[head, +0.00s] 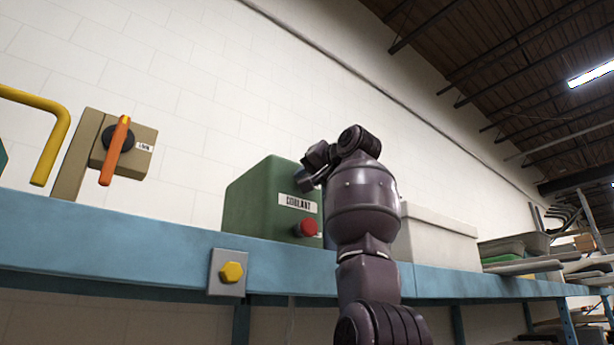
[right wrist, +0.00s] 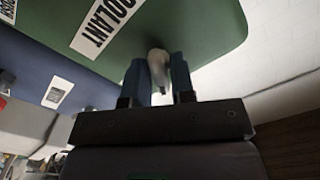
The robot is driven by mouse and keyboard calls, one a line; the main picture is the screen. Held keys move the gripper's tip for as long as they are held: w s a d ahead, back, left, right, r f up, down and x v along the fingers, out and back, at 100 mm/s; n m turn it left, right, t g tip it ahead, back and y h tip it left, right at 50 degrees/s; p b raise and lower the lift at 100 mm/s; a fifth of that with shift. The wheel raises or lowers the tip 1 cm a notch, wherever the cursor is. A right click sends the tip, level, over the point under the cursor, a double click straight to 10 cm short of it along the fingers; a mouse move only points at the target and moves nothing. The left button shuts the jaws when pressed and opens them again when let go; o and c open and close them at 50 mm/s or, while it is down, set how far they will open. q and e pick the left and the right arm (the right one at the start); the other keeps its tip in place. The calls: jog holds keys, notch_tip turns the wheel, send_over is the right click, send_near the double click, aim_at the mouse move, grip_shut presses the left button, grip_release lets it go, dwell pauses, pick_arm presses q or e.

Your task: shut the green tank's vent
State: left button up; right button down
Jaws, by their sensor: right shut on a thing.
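The green tank (head: 250,207), with a white COOLANT label, stands on the blue shelf and also shows in the right wrist view (right wrist: 150,35). A red knob (head: 307,228) is on its front, low on the right. My right gripper (head: 306,180) is at the tank's upper right front. In the right wrist view its two fingers (right wrist: 158,75) are shut on a pale, rounded part, seemingly the tank's vent (right wrist: 159,66), against the green surface. The vent's position is hard to read; in the head view my gripper hides it. My left gripper is not in view.
The blue shelf (head: 130,245) carries a tan box with an orange handle (head: 115,150), a yellow bent pipe (head: 62,130) and a white bin (head: 440,240). A yellow knob (head: 231,273) sits on the shelf's front. A blue body (right wrist: 45,75) is beside the tank.

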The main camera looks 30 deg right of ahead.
jog(key=n, duration=0.3)
jog(key=shift+n, duration=0.3)
jog(key=shift+n+p, duration=0.4)
jog(key=shift+n, duration=1)
jog(key=c, duration=1.1)
grip_release()
jog(key=shift+s, duration=0.1)
